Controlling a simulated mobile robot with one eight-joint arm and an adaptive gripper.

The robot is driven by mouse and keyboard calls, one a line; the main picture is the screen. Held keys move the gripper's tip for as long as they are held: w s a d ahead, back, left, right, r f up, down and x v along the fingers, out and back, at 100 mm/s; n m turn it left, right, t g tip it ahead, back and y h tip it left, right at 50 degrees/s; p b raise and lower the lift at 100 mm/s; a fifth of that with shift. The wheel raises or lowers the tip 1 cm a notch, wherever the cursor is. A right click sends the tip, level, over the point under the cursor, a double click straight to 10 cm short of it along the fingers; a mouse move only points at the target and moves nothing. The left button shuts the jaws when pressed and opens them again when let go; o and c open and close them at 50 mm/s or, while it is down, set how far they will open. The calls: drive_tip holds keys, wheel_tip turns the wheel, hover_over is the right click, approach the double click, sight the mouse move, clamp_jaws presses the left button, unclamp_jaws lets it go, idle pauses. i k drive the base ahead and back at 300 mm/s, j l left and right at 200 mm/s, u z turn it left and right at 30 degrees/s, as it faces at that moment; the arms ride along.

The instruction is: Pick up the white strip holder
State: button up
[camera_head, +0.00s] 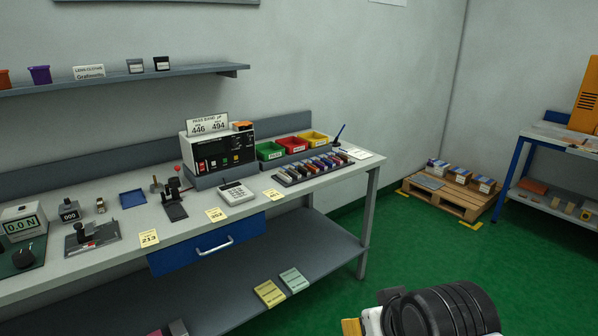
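I cannot tell for certain which thing is the white strip holder. A flat white piece (360,154) lies at the right end of the workbench, by a blue pen-like stick (340,132). A dark rack (280,179) with several coloured strips stands to its left near the bench's front edge. My gripper's fingers do not show. Only a black ribbed part of my arm, with a white and a yellow piece beside it, shows at the bottom right, in front of the bench and apart from it.
A pallet (445,200) stands at the back right. The green floor between is clear.

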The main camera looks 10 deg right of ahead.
sight(284, 177)
drive_tip(key=i+l+u, duration=0.3)
drive_tip(key=i+l, duration=0.15)
drive_tip(key=l, duration=0.15)
drive_tip(key=i+l+u, duration=0.3)
drive_tip(key=l, duration=0.35)
drive_tip(key=i+l+u, duration=0.15)
drive_tip(key=i+l, duration=0.15)
drive_tip(key=i+l+u, duration=0.15)
drive_tip(key=l, duration=0.35)
